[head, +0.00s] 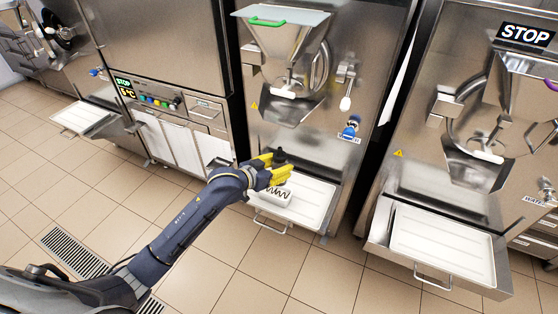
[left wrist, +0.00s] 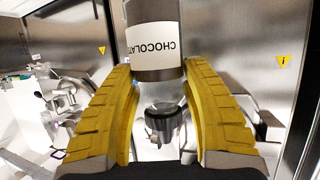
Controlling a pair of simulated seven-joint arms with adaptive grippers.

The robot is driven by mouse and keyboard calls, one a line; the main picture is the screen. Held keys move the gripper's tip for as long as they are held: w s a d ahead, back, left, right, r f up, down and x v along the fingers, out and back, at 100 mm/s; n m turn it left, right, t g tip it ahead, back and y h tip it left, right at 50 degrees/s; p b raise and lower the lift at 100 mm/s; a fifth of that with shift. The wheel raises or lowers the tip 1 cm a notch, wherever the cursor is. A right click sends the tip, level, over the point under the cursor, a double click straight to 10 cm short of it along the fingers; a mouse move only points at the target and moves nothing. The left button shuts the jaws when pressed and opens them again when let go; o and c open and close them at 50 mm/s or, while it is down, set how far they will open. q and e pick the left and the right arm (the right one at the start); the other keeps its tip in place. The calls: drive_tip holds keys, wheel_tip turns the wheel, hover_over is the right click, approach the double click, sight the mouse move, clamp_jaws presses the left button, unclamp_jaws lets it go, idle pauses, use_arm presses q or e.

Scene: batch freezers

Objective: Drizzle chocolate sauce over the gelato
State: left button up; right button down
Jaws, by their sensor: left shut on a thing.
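My left gripper (head: 272,171), with yellow fingers, is shut on the chocolate sauce bottle (left wrist: 155,50). In the left wrist view the bottle sits between the two fingers, and its CHOCOLATE label reads upside down. In the head view only a small dark part of the bottle (head: 280,156) shows above the fingers. The gelato tub (head: 272,198) is white with dark zigzag lines on it. It stands on the left part of a white tray, just below my gripper, which partly covers it. My right gripper is not in view.
The white tray (head: 308,204) is on a pulled-out shelf under the middle freezer, clear on its right. The freezer's spout (head: 286,92) is above and behind. Another freezer with a white tray (head: 440,246) stands at the right. A floor drain (head: 72,252) lies left of my arm.

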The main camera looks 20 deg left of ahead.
use_arm(q)
drive_tip(key=s+d, duration=0.3)
drive_tip(key=s, duration=0.8)
drive_tip(key=shift+s, duration=0.15)
idle(0.3)
